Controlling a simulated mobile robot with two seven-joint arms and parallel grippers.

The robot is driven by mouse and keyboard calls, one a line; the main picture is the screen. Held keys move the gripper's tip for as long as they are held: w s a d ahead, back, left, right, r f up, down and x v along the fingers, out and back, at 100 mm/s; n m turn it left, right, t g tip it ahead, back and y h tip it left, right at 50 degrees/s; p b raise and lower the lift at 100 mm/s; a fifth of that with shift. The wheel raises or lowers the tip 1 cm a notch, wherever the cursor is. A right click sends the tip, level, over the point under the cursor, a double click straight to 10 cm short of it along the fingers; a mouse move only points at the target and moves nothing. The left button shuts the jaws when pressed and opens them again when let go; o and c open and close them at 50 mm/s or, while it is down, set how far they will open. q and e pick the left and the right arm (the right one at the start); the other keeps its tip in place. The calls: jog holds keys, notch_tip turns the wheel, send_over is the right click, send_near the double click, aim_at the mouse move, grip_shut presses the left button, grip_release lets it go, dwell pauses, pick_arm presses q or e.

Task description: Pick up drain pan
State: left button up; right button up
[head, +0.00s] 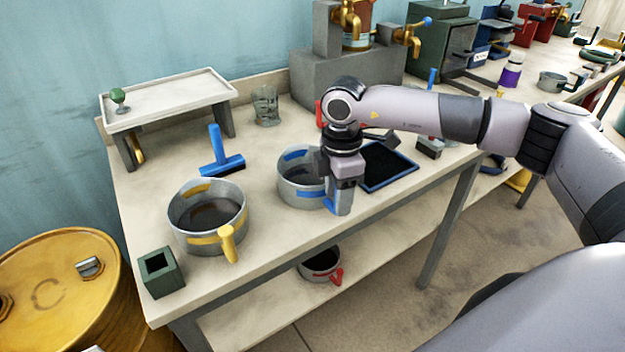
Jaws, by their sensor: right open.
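Three round metal pans show in the head view, and I cannot tell which one is the drain pan. A pan with blue marks (291,180) stands on the bench, with a blue handle low at its front right. My right gripper (340,203) points down at this handle, with its jaws open around or right beside it; the fingers hide part of the handle and rim. A pan with yellow marks and a yellow handle (205,240) stands to the left, with dark liquid inside. A pan with a red handle (318,268) sits on the lower shelf. My left gripper is not in view.
A blue squeegee-like tool (220,160), a glass jar (266,105) and a small raised stand (168,98) are behind the pans. A green square box (160,272) is at the front left corner. A dark blue-edged tray (388,167) lies right of my gripper. A yellow drum (62,285) stands left.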

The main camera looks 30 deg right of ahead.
jog(key=shift+f, duration=0.25)
grip_shut()
jog(key=shift+w+r, duration=0.1)
jog(key=shift+r, duration=0.05)
dwell(1.1)
